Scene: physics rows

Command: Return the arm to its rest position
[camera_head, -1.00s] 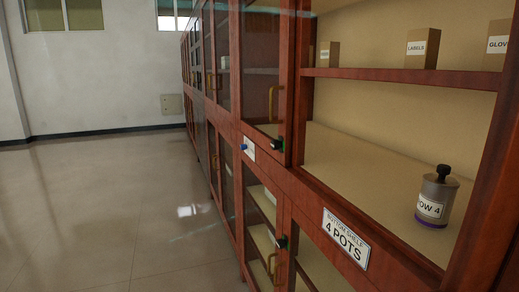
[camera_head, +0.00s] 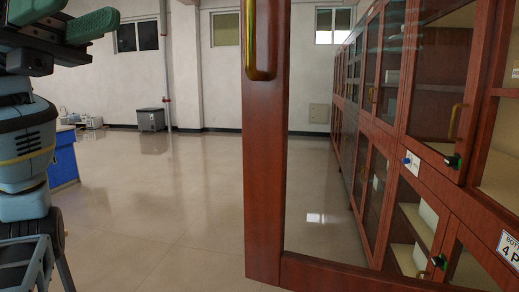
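My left arm (camera_head: 25,140) stands raised at the left edge of the head view. Its gripper (camera_head: 84,18) is at the top left corner, with green finger pads, partly cut off by the frame. It is clear of the cabinets, and nothing shows in it. I cannot tell how far its fingers are apart. My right arm and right gripper are not in view.
An open red-brown cabinet door (camera_head: 265,170) with a brass handle (camera_head: 262,40) stands close in front. The cabinet row (camera_head: 395,130) runs along the right. A shelf label (camera_head: 509,249) shows at the right edge. Clear floor (camera_head: 170,210) lies between arm and door.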

